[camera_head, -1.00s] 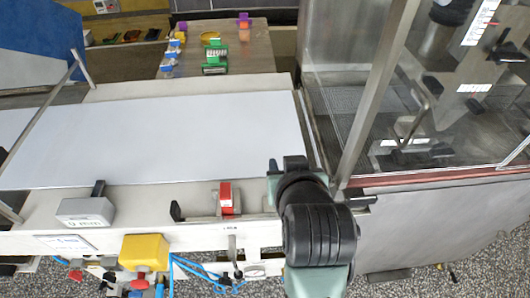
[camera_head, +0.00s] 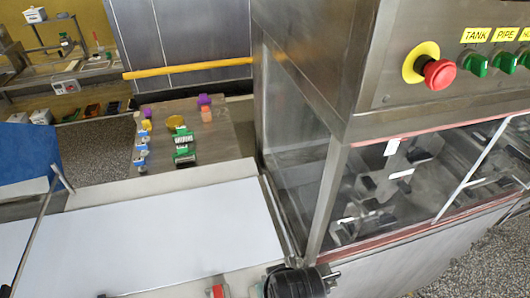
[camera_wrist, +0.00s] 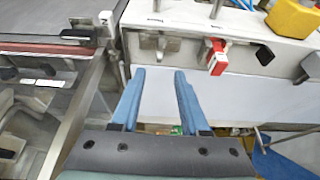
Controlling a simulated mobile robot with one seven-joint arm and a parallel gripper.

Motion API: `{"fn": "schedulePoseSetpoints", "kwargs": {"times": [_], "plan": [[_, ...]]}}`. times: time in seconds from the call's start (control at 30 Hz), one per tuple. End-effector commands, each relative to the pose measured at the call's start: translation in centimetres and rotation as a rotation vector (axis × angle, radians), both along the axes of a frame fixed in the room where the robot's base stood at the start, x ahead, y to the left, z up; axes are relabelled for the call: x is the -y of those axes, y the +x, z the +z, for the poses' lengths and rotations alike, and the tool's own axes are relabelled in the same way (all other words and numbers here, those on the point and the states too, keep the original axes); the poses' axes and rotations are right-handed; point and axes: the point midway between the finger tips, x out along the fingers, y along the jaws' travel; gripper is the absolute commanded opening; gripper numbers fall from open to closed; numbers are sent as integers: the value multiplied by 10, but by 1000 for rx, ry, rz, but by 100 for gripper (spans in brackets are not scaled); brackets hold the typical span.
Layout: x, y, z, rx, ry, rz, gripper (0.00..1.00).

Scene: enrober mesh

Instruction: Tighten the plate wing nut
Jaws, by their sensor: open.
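I cannot make out the plate wing nut for certain in either view. Behind the glass of the steel machine (camera_head: 290,85), several dark handles and fittings (camera_head: 385,190) show, too small to tell apart. In the wrist view, my gripper (camera_wrist: 159,74) has its two blue fingers apart with nothing between them. The fingers point toward the conveyor's side rail (camera_wrist: 180,62), close to a red block (camera_wrist: 217,57) with a white top.
The white conveyor belt (camera_head: 150,235) runs left of the machine. A table (camera_head: 215,135) with small coloured parts stands behind it. The machine's front carries a red emergency button (camera_head: 438,74) and green switches (camera_head: 475,65). A yellow box (camera_wrist: 292,18) is at the wrist view's upper right.

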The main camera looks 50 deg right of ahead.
Motion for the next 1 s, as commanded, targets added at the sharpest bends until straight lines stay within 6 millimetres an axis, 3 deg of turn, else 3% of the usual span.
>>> {"fn": "schedulePoseSetpoints", "kwargs": {"times": [0.5,0.73,1.0], "plan": [[17,29,-82,-1,1,1,45],[21,35,-98,1,-1,1,45],[22,36,-100,2,-2,1,45]]}}
